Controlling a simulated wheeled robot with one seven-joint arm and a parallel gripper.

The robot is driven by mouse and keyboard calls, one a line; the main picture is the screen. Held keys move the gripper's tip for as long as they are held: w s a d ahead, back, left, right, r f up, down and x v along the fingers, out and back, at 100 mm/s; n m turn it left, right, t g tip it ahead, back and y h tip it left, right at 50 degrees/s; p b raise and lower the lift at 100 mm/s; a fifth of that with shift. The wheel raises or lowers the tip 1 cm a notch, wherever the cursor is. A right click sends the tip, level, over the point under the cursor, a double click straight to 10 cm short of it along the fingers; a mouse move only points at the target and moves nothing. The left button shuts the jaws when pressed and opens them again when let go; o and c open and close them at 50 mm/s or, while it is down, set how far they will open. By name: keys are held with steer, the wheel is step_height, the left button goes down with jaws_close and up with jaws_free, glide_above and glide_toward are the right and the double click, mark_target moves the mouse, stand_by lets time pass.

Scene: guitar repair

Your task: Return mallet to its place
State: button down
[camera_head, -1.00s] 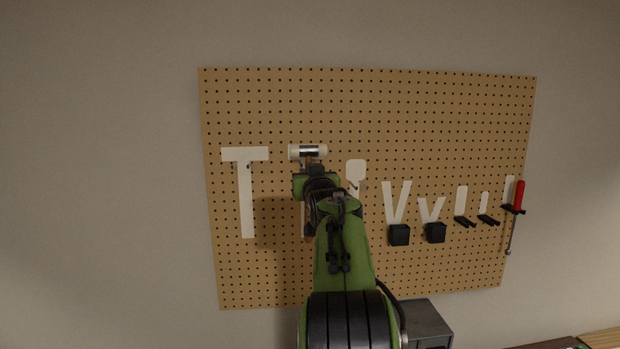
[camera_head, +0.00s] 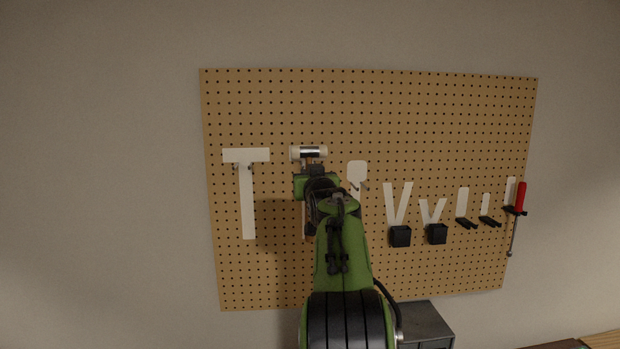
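The mallet (camera_head: 309,153) has a pale head with a dark metal middle band. It is upright in front of the pegboard (camera_head: 270,100), and its head shows just above my gripper (camera_head: 314,172). My gripper is at the handle just under the head. My green arm hides its fingers and most of the handle; a bit of brown handle shows below. A white silhouette lies behind the mallet, mostly hidden. I cannot tell whether the mallet touches the hooks or board, or whether the fingers are shut.
A T-shaped white silhouette (camera_head: 247,190) with small hooks is bare to the left. To the right are more silhouettes, two black holders (camera_head: 400,236) and a red-handled screwdriver (camera_head: 520,197) on the board. A grey metal box (camera_head: 424,324) stands below.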

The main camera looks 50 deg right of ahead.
steer(key=shift+f+b, duration=0.45)
steer(key=shift+b, duration=0.15)
steer(key=c, duration=1)
jaws_free()
steer(key=shift+f, duration=0.1)
steer(key=shift+s, duration=0.15)
steer(key=b+v, duration=0.6)
steer(key=v, duration=0.9)
steer(key=shift+s+a+b, duration=0.25)
steer(key=shift+b, duration=0.15)
